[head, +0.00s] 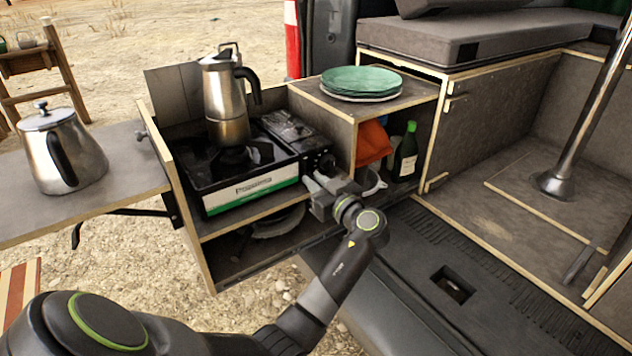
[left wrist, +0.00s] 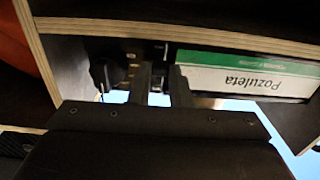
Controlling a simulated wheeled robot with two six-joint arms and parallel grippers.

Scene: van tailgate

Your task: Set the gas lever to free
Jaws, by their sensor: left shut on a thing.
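The camping stove (head: 250,190) sits in the pull-out box, with a green and white label on its front. The label also shows upside down in the left wrist view (left wrist: 245,75). My left gripper (head: 312,184) is at the right end of the stove's front. In the left wrist view its two fingers (left wrist: 162,82) are close together, shut on the small gas lever, which is mostly hidden between them. The lever's setting cannot be read. A dark round knob (left wrist: 104,73) is beside the fingers. My right gripper is not in view.
A moka pot (head: 226,100) stands on the burner. A steel kettle (head: 62,152) is on the side table at left. Green plates (head: 361,79) lie on the shelf top, with an orange cloth (head: 373,143) and a green bottle (head: 406,155) below, close to my arm.

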